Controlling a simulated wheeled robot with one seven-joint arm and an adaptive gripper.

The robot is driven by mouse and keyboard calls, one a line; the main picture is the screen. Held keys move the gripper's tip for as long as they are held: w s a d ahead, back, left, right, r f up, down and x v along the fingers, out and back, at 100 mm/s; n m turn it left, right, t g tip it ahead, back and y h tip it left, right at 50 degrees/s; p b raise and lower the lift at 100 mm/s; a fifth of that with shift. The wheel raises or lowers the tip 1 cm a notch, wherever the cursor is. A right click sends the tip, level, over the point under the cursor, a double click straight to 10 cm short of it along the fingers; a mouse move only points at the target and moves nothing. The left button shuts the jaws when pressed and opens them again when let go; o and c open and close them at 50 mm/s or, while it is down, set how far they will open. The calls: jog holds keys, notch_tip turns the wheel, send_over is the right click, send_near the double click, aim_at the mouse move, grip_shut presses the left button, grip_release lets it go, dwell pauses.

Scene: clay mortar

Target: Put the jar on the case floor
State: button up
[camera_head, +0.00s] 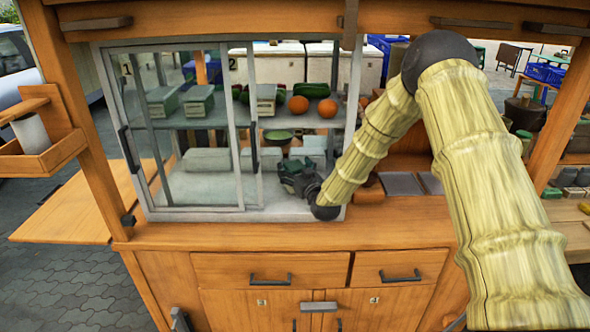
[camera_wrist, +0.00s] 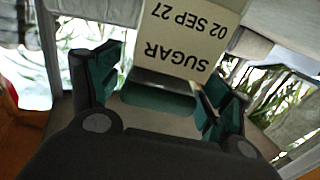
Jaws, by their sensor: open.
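A pale, box-shaped container labelled SUGAR 02 SEP 27 (camera_wrist: 190,40), which I take for the jar, shows upside down in the wrist view just beyond my fingers. My gripper (camera_wrist: 160,88) is open, with one teal-padded finger on each side and a gap between them. A teal piece lies in that gap; I cannot tell whether it is a lid or part of my gripper. In the head view my gripper (camera_head: 290,172) is inside the glass case, low over the case floor (camera_head: 195,192). I cannot tell which pale container there is the labelled one.
Pale containers (camera_head: 207,160) stand at the back of the case's lower level. The shelf (camera_head: 205,122) above holds boxes, oranges (camera_head: 298,105) and green produce. A green bowl (camera_head: 278,135) sits below it. Sliding glass panes cover the left side; the front left floor is bare.

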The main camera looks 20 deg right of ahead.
jog(key=shift+r, duration=0.15)
jog(key=s, duration=0.4)
jog(key=s+d+b, duration=0.1)
jog(key=s, duration=0.3)
jog(key=s+b, duration=0.1)
jog(key=s, duration=0.3)
jog(key=shift+d, duration=0.15)
dwell(0.9)
